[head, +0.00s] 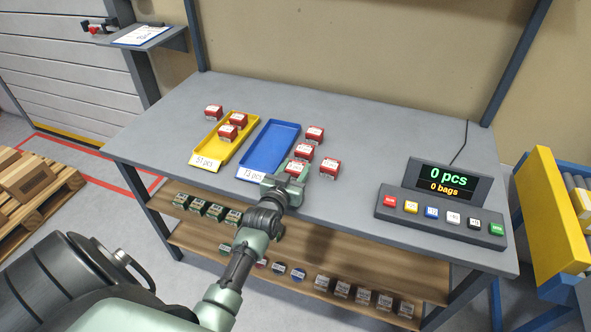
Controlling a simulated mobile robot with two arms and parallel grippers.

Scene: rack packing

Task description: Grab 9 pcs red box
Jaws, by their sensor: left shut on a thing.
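Several small red boxes with white labels are on the grey table. One red box (213,112) sits beside the yellow tray (210,154), and two, a farther one (238,121) and a nearer one (228,132), are in that tray. To the right of the blue tray (268,145) are a back red box (315,133), a middle one (304,151) and a right one (330,167). My left gripper (290,180) is at the front right of the blue tray, shut on a red box (298,166); its fingers are partly hidden.
A counter display (447,180) reading 0 pcs and 0 bags stands at the table's right, behind a panel of coloured buttons (440,213). The lower shelf (330,262) holds rows of small boxes. The table (375,150) is clear between boxes and display.

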